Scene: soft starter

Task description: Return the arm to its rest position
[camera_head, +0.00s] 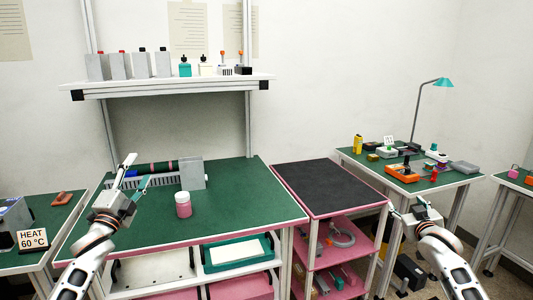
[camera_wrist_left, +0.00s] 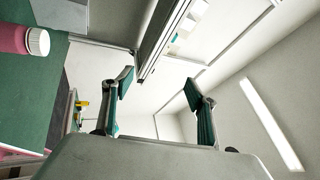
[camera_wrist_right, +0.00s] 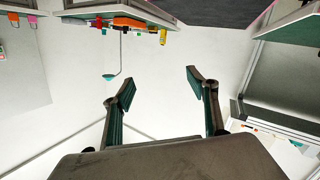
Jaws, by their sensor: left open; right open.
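My left gripper (camera_head: 131,176) is open and empty, raised above the left part of the green workbench (camera_head: 240,215). Its spread fingers also show in the left wrist view (camera_wrist_left: 160,92), with nothing between them. My right gripper (camera_head: 402,208) is at the right of the head view, in front of the space between the dark-topped cart and the right-hand table. The right wrist view (camera_wrist_right: 160,90) shows its fingers apart and empty. A pink jar with a white lid (camera_head: 183,205) stands on the workbench, right of my left gripper and apart from it.
A grey block (camera_head: 192,173) and a dark roller-like part (camera_head: 150,168) lie at the bench's back. A shelf (camera_head: 170,86) with bottles hangs above. A cart (camera_head: 325,188) has a bare dark top. A cluttered table (camera_head: 450,182) stands right; a "HEAT 60 °C" sign (camera_head: 33,241) stands left.

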